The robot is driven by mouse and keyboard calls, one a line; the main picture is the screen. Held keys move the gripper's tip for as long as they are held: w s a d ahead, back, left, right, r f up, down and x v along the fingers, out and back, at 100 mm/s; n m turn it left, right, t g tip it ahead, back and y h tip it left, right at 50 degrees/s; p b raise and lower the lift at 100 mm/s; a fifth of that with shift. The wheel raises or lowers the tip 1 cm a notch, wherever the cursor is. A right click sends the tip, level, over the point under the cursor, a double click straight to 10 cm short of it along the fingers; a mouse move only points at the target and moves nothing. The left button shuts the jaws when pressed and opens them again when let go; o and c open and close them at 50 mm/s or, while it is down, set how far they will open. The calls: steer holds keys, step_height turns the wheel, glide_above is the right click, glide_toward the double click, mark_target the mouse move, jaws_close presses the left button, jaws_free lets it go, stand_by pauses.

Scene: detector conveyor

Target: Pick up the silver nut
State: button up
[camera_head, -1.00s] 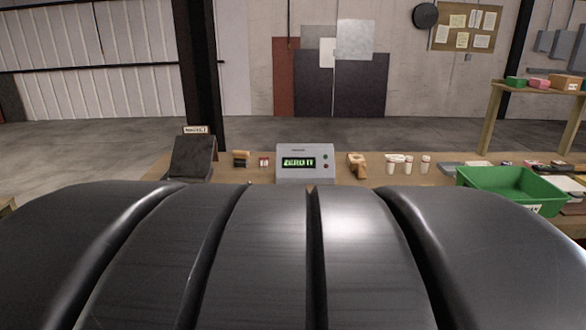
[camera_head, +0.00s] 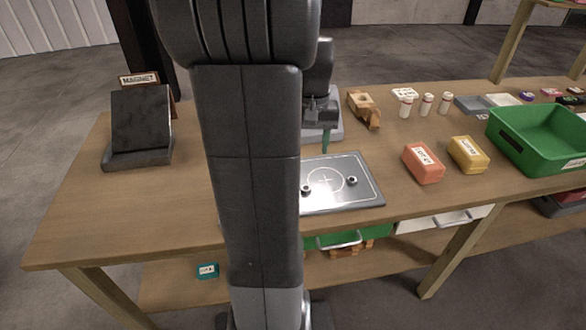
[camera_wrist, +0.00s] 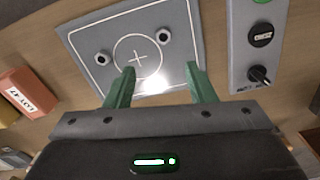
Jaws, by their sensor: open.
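Two small nuts lie apart on a silver plate (camera_head: 340,201) with a white circle and cross. One nut (camera_head: 306,189) is left of the circle and the other nut (camera_head: 352,180) is right of it. In the wrist view they are the left nut (camera_wrist: 103,58) and the right nut (camera_wrist: 163,36). Both look metallic with dark holes; I cannot tell their colours apart. My gripper (camera_wrist: 162,85) is open and empty, with green fingers spread above the plate's near part in that view. In the head view one green finger (camera_head: 326,140) shows behind the plate; my arm hides part of the table.
An orange box (camera_head: 423,163), a yellow box (camera_head: 468,154) and a green bin (camera_head: 540,165) are to the right. A dark magnet stand (camera_head: 140,128) is at left. The table front is mostly clear.

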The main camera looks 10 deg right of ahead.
steer(key=f, duration=0.8)
steer(key=shift+w+f, duration=0.25)
steer(key=shift+w+a+f, duration=0.1)
steer(key=shift+a+f, duration=0.05)
steer(key=shift+f, duration=1.15)
steer(key=shift+w+a+f, duration=0.1)
steer(key=shift+f, duration=1.2)
steer(key=c, duration=1.1)
